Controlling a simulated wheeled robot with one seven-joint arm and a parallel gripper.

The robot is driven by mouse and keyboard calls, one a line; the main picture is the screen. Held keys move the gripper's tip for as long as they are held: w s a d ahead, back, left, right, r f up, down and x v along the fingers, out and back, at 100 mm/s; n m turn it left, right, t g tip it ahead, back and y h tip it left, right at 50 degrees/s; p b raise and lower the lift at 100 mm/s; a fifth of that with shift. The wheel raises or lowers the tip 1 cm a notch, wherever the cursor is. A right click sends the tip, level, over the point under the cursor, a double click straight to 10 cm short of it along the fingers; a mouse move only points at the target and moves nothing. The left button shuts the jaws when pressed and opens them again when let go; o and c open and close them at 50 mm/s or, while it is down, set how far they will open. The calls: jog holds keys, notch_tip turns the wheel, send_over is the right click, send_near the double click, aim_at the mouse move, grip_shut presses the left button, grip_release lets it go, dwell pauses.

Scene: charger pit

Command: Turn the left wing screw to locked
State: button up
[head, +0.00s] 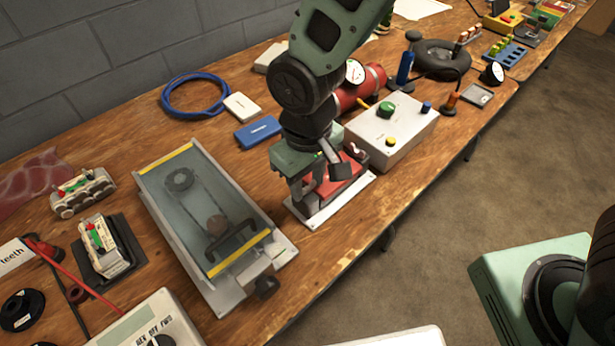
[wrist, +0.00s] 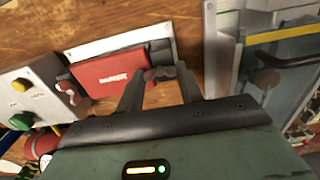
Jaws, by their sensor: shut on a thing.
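A red block (head: 345,185) with a pale label sits on a white plate (head: 325,212) on the bench. It also shows in the wrist view (wrist: 110,72), at the upper left of my fingers. My gripper (head: 309,196) points down at the block's left end. In the wrist view my gripper (wrist: 160,78) is shut on a small dark part, which looks like the left wing screw (wrist: 161,73). The fingers hide part of it, and I cannot read its turned position. In the head view my gripper hides the screw.
A glass-topped case (head: 205,215) with yellow strips stands close on the left. A white control box (head: 405,125) with green and yellow knobs stands at the right, near a red cylinder (head: 375,77). A blue box (head: 257,131) lies behind. The bench front edge is close.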

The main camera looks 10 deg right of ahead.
aim_at(308, 185)
jog(key=shift+w, duration=0.1)
dwell(0.3)
jog(key=o, duration=1)
notch_tip(308, 185, up, 18)
jog(key=shift+f+p, duration=0.25)
jog(key=shift+p, duration=0.6)
jog(key=shift+n+y, duration=0.3)
jog(key=shift+n, duration=0.1)
jog(key=s+d+p, duration=0.1)
jog(key=s+d, duration=0.2)
jog(key=s, duration=0.1)
jog(key=s+d+p, duration=0.2)
jog(key=s, duration=0.2)
jog(key=s+d+r+p, duration=0.1)
jog(key=s+d+p, duration=0.1)
jog(key=s+d, duration=0.1)
jog(key=shift+s+d, duration=0.35)
jog(key=shift+s, duration=0.05)
